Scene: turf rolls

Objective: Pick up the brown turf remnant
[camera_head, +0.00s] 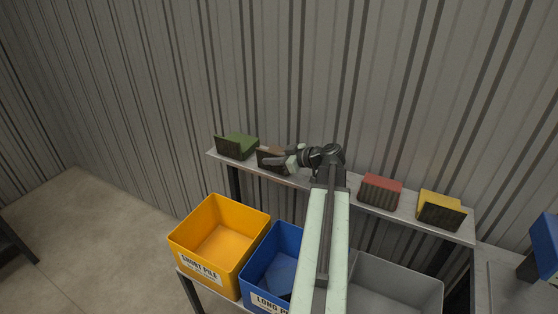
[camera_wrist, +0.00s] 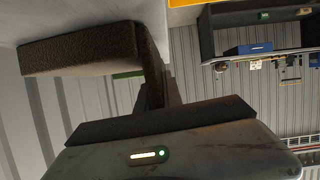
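The brown turf remnant (camera_head: 265,162) is on the wall shelf, second from the left, partly hidden by my gripper (camera_head: 275,158). It looks like a bent, dark, coarse piece. In the wrist view the brown turf remnant (camera_wrist: 80,48) fills the upper left, and its upright part runs down toward a dark gripper pad. My gripper is right at the remnant's right side. I cannot tell whether the fingers touch it or how far apart they are.
A green remnant (camera_head: 238,145) stands left on the shelf (camera_head: 355,196); red (camera_head: 380,190) and yellow (camera_head: 440,209) ones stand right. Below are a yellow SHORT PILE bin (camera_head: 201,253), a blue LONG PILE bin (camera_head: 258,267) and a grey bin (camera_head: 398,283). My arm covers the middle.

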